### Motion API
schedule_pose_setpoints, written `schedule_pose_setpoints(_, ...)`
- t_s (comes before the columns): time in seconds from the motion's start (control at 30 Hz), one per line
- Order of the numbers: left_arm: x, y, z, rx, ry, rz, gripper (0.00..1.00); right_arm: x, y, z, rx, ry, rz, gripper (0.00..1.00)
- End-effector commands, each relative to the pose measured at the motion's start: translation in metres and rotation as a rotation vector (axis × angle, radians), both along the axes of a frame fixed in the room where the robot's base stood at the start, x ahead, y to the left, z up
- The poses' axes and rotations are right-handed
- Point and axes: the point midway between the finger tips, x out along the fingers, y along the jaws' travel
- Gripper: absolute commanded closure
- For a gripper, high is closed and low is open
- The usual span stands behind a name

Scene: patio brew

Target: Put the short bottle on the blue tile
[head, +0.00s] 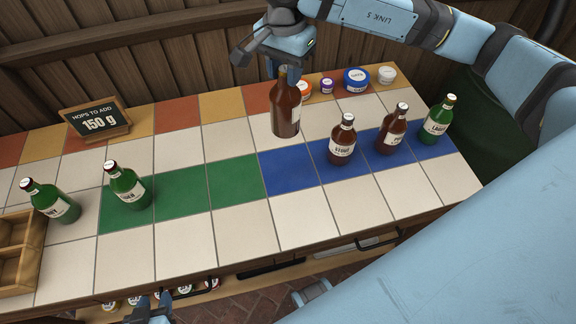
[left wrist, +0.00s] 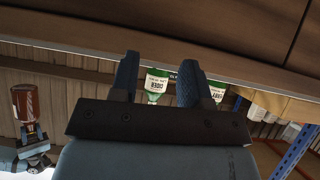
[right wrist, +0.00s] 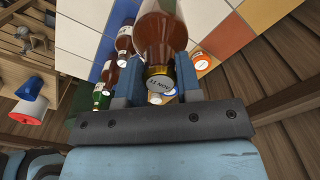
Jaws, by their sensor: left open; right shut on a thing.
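My right gripper (head: 284,68) is shut on the neck of a brown bottle (head: 285,108), which hangs upright over the back part of the counter. The bottle fills the middle of the right wrist view (right wrist: 160,35), cap toward the camera. Its base shows against white tiles just behind the blue strip; I cannot tell its height above them. The leftmost blue tile (head: 288,172) is bare. A brown stout bottle (head: 342,140), another brown bottle (head: 391,130) and a green lager bottle (head: 438,120) stand along the blue strip. My left gripper (left wrist: 158,82) is open and empty, low at the counter's front.
A green bottle (head: 125,185) stands on the green strip and another (head: 50,200) on white tile further left, beside a wooden crate (head: 20,255). A hops sign (head: 95,118) and several small jars (head: 356,80) line the back.

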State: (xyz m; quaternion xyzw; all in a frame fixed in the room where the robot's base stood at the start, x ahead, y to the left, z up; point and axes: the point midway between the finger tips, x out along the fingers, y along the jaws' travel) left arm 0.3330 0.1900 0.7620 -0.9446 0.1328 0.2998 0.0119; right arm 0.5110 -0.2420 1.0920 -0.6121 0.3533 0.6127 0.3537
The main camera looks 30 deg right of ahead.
Motion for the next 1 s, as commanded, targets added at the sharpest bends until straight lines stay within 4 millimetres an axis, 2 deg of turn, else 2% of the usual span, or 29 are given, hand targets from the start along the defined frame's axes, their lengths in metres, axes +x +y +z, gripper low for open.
schedule_pose_setpoints(1.0,-0.001,0.000,0.011,0.005,-0.012,-0.004,0.57,-0.004,0.000,0.026,0.001,0.001,-1.980,1.00)
